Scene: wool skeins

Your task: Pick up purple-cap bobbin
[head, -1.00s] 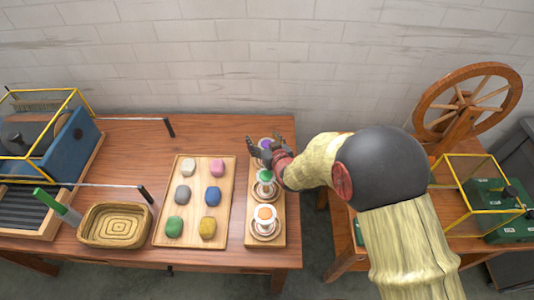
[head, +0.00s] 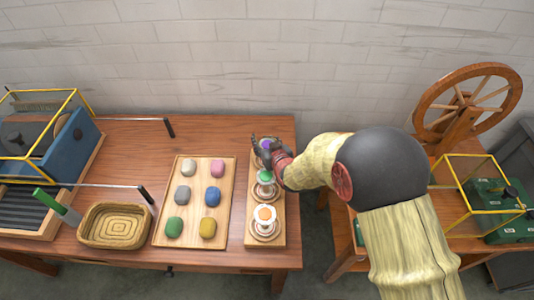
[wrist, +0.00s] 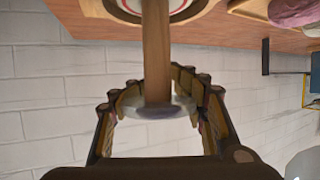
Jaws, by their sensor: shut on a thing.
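The purple-cap bobbin (head: 267,143) is at the far end of the wooden bobbin tray (head: 249,236), partly hidden by my gripper. My gripper (head: 260,150) is around it and shut on it. In the wrist view my gripper (wrist: 154,100) has its fingers on both sides of a brown shaft (wrist: 157,50) with a pale disc near the fingertips. A round part with a red ring (wrist: 150,12) shows at the top edge. I cannot tell whether the bobbin is clear of the tray.
A green-cap bobbin (head: 265,177) and an orange-cap bobbin (head: 264,214) stand nearer on the same tray. To the left are a tray of coloured skeins (head: 162,231) and a woven basket (head: 115,224). The brick wall (head: 240,60) stands behind the table.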

